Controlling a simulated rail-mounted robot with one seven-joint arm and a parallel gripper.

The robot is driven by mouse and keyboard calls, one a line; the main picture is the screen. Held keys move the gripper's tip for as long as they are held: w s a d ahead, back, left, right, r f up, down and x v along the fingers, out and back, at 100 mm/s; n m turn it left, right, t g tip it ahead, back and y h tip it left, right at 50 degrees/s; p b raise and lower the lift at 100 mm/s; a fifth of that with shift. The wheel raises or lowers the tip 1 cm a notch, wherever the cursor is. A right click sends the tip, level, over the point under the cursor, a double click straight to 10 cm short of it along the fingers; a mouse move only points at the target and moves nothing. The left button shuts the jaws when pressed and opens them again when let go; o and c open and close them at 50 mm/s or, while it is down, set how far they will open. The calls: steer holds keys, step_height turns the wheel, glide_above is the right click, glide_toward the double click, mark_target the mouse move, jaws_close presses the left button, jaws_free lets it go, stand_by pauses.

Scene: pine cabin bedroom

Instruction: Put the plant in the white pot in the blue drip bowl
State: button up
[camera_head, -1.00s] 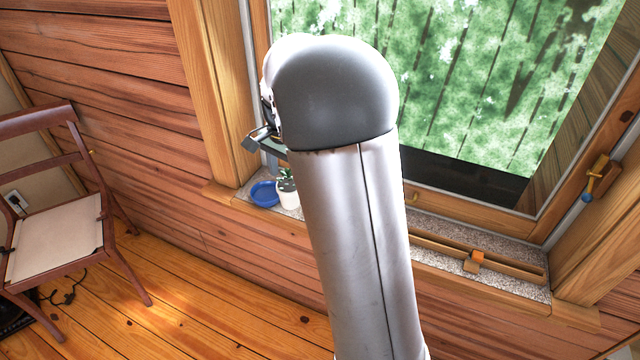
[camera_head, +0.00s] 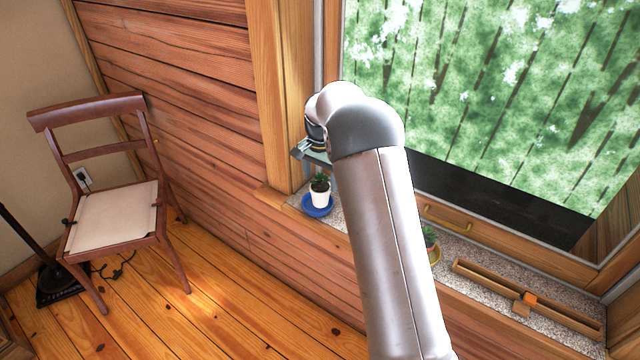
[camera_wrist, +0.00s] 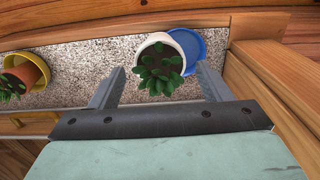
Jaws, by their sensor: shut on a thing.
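The plant in the white pot (camera_head: 320,198) is upright on the window sill side, over the blue drip bowl (camera_head: 308,212). In the wrist view the white pot (camera_wrist: 151,40) with its green leaves lies between the fingers of my gripper (camera_wrist: 162,72), which is shut on it. The blue bowl (camera_wrist: 194,52) shows behind and to the right of the pot, partly covered by it. I cannot tell whether the pot's base touches the bowl. In the head view my arm hides much of the gripper.
A second plant in a terracotta pot (camera_wrist: 22,76) stands in a yellow bowl (camera_wrist: 42,70) farther along the speckled sill (camera_wrist: 90,62). The wooden window frame (camera_wrist: 270,80) is close to the bowl. A chair (camera_head: 115,210) stands left.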

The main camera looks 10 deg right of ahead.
steer(key=shift+w+f, duration=0.35)
steer(key=shift+f, duration=1.6)
steer(key=shift+f, duration=0.25)
steer(key=o, duration=1.1)
steer(key=shift+o, duration=0.2)
step_height(320, 180, up, 12)
steer(key=shift+f, duration=0.1)
steer(key=shift+r, duration=0.35)
